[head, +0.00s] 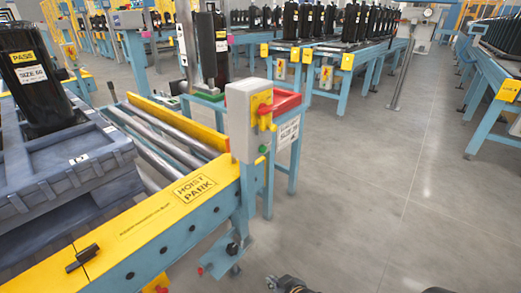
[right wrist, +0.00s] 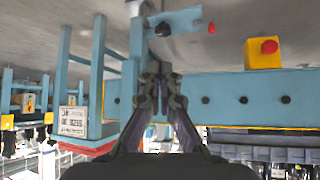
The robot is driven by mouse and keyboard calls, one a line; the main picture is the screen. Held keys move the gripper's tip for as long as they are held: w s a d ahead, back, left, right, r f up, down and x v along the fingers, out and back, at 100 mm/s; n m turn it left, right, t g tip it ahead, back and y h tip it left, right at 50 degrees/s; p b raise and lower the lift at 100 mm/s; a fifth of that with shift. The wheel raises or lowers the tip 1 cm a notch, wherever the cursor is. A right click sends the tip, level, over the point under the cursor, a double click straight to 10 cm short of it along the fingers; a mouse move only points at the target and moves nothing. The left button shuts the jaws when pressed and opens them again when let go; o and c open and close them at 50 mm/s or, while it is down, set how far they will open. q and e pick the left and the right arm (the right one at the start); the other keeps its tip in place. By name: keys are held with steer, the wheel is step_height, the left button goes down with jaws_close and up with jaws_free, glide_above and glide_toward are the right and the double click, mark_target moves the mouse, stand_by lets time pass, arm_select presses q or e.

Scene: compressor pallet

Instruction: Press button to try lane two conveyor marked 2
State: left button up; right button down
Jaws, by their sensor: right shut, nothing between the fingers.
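My right gripper (head: 290,284) shows partly at the bottom edge of the head view, over the grey floor. In the right wrist view the gripper (right wrist: 160,72) is shut and empty, in front of the blue frame. A yellow box with a red button (right wrist: 264,52) sits on the blue beam to its right, apart from the fingers. A grey control box (head: 250,120) with a yellow and red switch and a green button stands at the roller conveyor's end. I cannot read a 2 on any button. My left gripper is not in view.
A yellow beam marked HOIST PARK (head: 195,187) runs along the near conveyor. A grey pallet (head: 70,165) carries a black compressor (head: 40,90) at left. More conveyors (head: 330,60) with black cylinders stand behind. The floor (head: 350,200) at right is clear.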

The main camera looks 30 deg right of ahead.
mark_target(264, 149)
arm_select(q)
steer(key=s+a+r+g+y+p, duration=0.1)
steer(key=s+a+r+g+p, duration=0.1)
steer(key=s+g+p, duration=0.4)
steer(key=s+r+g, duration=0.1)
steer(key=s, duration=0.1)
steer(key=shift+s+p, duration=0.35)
arm_select(e)
steer(key=w+d+r+n+t+h, duration=0.1)
steer(key=w+d+r+t+h, duration=0.1)
steer(key=w+d+r, duration=0.3)
steer(key=w+d+r+n+t+h, duration=0.2)
steer(key=w+d+r, duration=0.4)
steer(key=r, duration=0.6)
steer(key=w+d+r+n+t+h, duration=0.1)
steer(key=w+d+r+t+h, duration=0.2)
steer(key=r, duration=0.6)
steer(key=w+d+t, duration=0.1)
steer(key=w+d, duration=0.1)
steer(key=shift+w+d+r+n+h, duration=0.15)
steer(key=shift+w+d+n+h, duration=0.1)
steer(key=shift+d+n+h, duration=0.15)
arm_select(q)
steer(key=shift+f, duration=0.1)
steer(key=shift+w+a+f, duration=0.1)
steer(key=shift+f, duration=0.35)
arm_select(e)
steer(key=w+a, duration=0.3)
steer(key=w, duration=0.5)
steer(key=shift+a, duration=0.25)
